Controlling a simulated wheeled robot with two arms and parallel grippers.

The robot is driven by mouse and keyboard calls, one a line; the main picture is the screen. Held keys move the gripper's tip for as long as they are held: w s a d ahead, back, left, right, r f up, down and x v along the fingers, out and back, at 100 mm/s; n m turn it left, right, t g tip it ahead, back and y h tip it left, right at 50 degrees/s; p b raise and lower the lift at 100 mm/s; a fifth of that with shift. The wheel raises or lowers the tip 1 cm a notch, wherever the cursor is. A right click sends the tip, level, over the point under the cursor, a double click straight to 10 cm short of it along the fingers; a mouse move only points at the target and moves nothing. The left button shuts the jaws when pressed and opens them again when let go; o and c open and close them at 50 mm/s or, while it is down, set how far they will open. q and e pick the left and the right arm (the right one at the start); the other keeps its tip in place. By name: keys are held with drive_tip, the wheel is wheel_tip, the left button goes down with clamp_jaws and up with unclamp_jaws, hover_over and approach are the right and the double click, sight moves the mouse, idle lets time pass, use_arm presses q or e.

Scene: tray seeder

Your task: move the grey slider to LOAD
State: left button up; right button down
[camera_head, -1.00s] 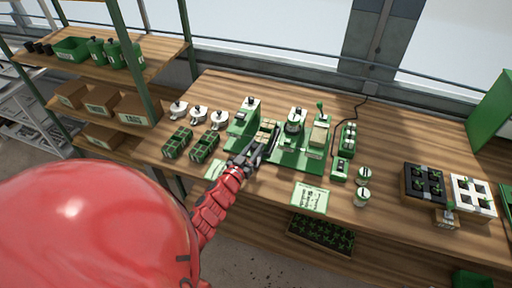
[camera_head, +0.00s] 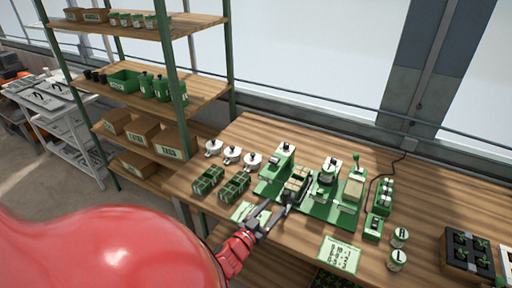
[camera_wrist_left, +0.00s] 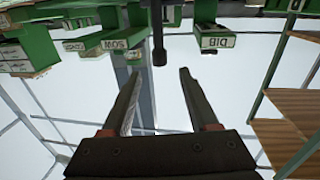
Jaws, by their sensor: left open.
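The green seeder (camera_head: 325,207) stands on the wooden bench, with a pale-celled tray (camera_head: 298,181) on it. My left gripper (camera_head: 282,205) is at the seeder's front left, in front of that tray. In the left wrist view my left gripper (camera_wrist_left: 155,88) is open, with nothing between its fingers. A dark rod with a knobbed end (camera_wrist_left: 159,55) shows just beyond the fingertips there, apart from them. I cannot tell whether it belongs to the grey slider. Upside-down SOW (camera_wrist_left: 122,43) and DIB (camera_wrist_left: 217,42) labels show on green parts. I cannot make out a LOAD label. My right gripper is out of view.
Green seed trays (camera_head: 208,180) and white round-lidded items (camera_head: 232,154) stand left of the seeder. A paper card (camera_head: 339,255) lies in front, with two small pots (camera_head: 398,238) to its right. A shelf rack (camera_head: 188,84) stands at the back left.

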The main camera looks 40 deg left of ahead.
use_arm(q)
drive_tip(key=s+d, duration=0.1)
drive_tip(key=s, duration=0.8)
